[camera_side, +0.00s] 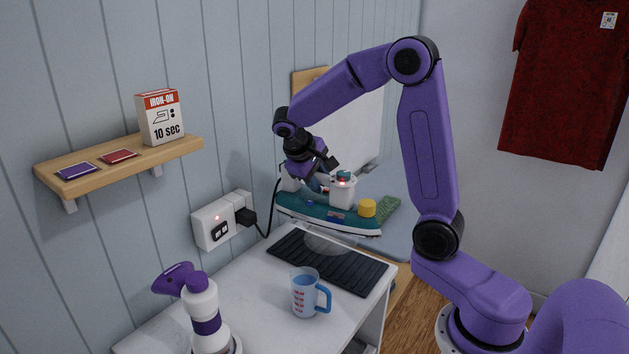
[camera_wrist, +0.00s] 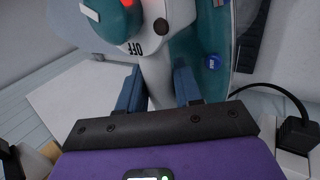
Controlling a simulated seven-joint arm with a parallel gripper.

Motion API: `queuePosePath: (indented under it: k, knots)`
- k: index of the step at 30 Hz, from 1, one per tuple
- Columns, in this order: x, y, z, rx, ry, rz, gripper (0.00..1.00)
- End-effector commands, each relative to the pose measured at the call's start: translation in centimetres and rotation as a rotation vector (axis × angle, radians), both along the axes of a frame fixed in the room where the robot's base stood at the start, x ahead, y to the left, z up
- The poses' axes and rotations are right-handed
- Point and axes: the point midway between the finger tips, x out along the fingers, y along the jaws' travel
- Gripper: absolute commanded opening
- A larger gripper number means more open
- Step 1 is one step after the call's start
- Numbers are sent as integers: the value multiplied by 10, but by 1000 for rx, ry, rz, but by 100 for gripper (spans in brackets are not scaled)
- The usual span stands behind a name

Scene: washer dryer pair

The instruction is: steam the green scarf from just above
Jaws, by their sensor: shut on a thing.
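The teal and white iron (camera_side: 328,212) appears above the black ribbed mat (camera_side: 330,262) in the side view, with its nose toward the right. My gripper (camera_side: 326,178) is shut on its white handle, which also shows between the fingers (camera_wrist: 158,90) in the wrist view. A red light and the word OFF show on the iron (camera_wrist: 183,40) there. The green scarf (camera_side: 389,210) lies on the grey-blue board (camera_side: 400,238), right of the iron's nose and partly hidden behind it. The iron is not over the scarf in the picture.
A blue measuring cup (camera_side: 305,293) stands on the white table (camera_side: 255,310) in front of the mat. A yellow object (camera_side: 367,208) shows at the iron's nose. A black cord runs to the wall socket (camera_side: 222,222). A purple-and-white bottle-like object (camera_side: 204,310) stands front left.

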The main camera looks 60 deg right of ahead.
Motion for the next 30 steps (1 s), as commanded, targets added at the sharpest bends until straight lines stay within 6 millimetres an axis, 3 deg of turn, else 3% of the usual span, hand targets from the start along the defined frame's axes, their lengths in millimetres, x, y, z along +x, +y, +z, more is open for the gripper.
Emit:
queuePosePath:
  k: [30]
  knots:
    - [-9,-112,2,-3,-3,-1,0]
